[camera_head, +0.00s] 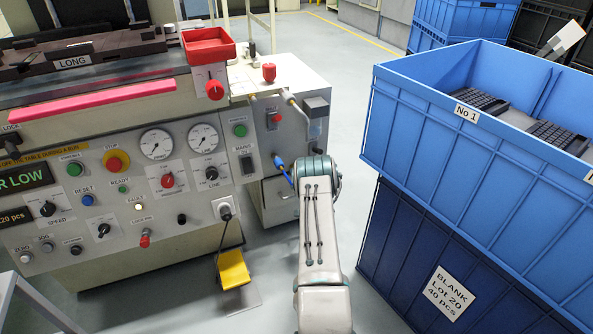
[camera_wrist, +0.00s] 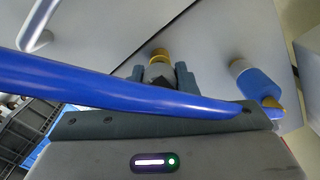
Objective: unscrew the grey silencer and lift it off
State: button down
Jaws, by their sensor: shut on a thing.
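In the wrist view my gripper (camera_wrist: 160,74) has its two dark fingers closed on either side of a small grey piece, the grey silencer (camera_wrist: 158,71). A brass-coloured fitting (camera_wrist: 159,54) shows just beyond it, against the pale panel. I cannot tell whether the silencer's thread is still engaged. A blue hose crosses in front and hides part of the gripper. In the head view my arm reaches toward the lower right part of the grey machine cabinet (camera_head: 296,84); the fingers and the silencer are hidden behind my wrist there.
The blue hose (camera_wrist: 110,82) runs close across my gripper. A blue-and-white fitting with a brass end (camera_wrist: 257,84) sits to its right. A bent metal pipe (camera_wrist: 38,28) is at upper left. Stacked blue crates (camera_head: 430,130) stand right of my arm; a yellow pedal (camera_head: 233,269) lies left.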

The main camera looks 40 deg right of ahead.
jog(key=shift+s, duration=0.2)
jog(key=shift+s+a+r+p, duration=0.25)
jog(key=shift+s+r+p, duration=0.55)
jog(key=shift+s, duration=0.2)
jog(key=shift+s+a+r+p, duration=0.25)
jog(key=shift+s+r+p, duration=0.45)
jog(key=shift+s+p, duration=0.2)
